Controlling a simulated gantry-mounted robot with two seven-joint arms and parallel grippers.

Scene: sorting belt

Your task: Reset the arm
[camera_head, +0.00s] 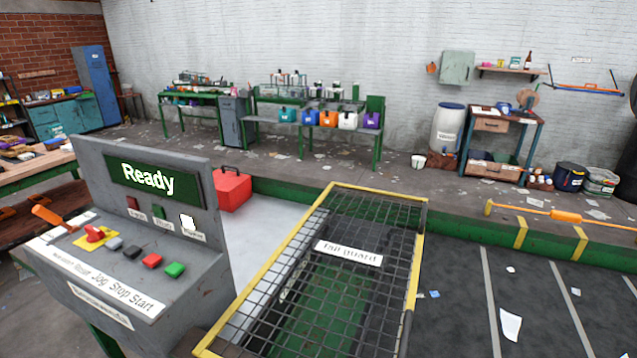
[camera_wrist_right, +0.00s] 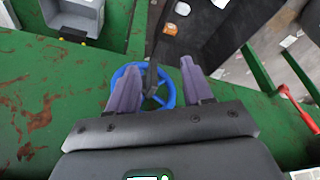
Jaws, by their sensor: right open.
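My right gripper (camera_wrist_right: 162,70) shows in the right wrist view, with its two purple-grey fingers apart. A blue handwheel (camera_wrist_right: 128,72) lies beyond the fingers, and they cover part of it. A dark spoke or post stands at the wheel between the fingers; I cannot tell whether a finger touches the wheel. No gripper shows in the head view, and my left gripper is in neither view.
In the head view a grey control console (camera_head: 140,285) stands at the left; its green display (camera_head: 150,180) reads "Ready". A mesh fall guard (camera_head: 300,300) with yellow edges fills the middle front. A red toolbox (camera_head: 233,190) sits behind. In the right wrist view, a green surface (camera_wrist_right: 50,110) surrounds the wheel.

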